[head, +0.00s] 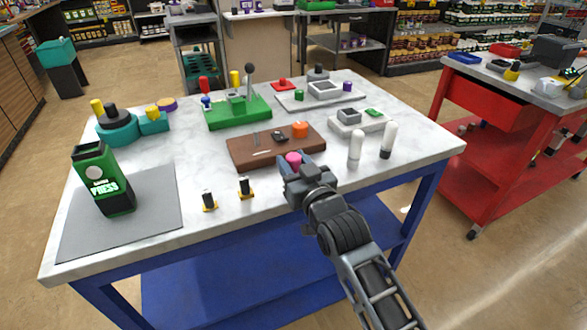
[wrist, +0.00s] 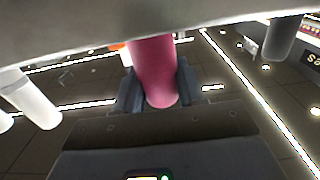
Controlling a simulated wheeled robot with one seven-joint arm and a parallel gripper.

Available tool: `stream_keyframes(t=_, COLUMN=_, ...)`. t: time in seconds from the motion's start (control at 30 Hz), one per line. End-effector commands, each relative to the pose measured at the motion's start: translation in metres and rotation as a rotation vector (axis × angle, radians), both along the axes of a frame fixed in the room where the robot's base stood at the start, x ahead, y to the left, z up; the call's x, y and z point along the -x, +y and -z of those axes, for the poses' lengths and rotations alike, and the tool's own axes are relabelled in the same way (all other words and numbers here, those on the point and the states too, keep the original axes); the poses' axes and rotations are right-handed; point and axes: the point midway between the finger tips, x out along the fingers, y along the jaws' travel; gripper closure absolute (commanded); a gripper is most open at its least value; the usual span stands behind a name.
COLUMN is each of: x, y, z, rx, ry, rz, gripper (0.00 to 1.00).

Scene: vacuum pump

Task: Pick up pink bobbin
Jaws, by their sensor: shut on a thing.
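The pink bobbin (head: 293,158) shows as a small pink top just above my gripper (head: 305,172) in the head view, near the front edge of the marble-topped table. In the wrist view the pink bobbin (wrist: 155,72) is a pink cylinder between the two dark fingers of my gripper (wrist: 158,88), which is shut on it. Its far end is cut off by a pale surface across the top of the wrist view. Whether it touches the table is hard to tell.
A brown board (head: 250,150) with an orange knob (head: 300,129) lies just behind my gripper. Two small black pegs (head: 209,200) (head: 245,187) and a green press box (head: 104,179) are to the left.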

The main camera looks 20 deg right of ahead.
Motion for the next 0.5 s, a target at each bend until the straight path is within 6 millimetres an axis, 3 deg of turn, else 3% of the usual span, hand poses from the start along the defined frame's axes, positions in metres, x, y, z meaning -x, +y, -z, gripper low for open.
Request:
stream_keyframes(t=0.1, x=0.0001, y=0.0, z=-0.0001, rx=0.0, ry=0.0, rz=0.0, gripper=0.9)
stream_keyframes(t=0.5, x=-0.0002, y=0.0, z=-0.0079, rx=0.0, ry=-0.002, rz=0.0, gripper=0.9)
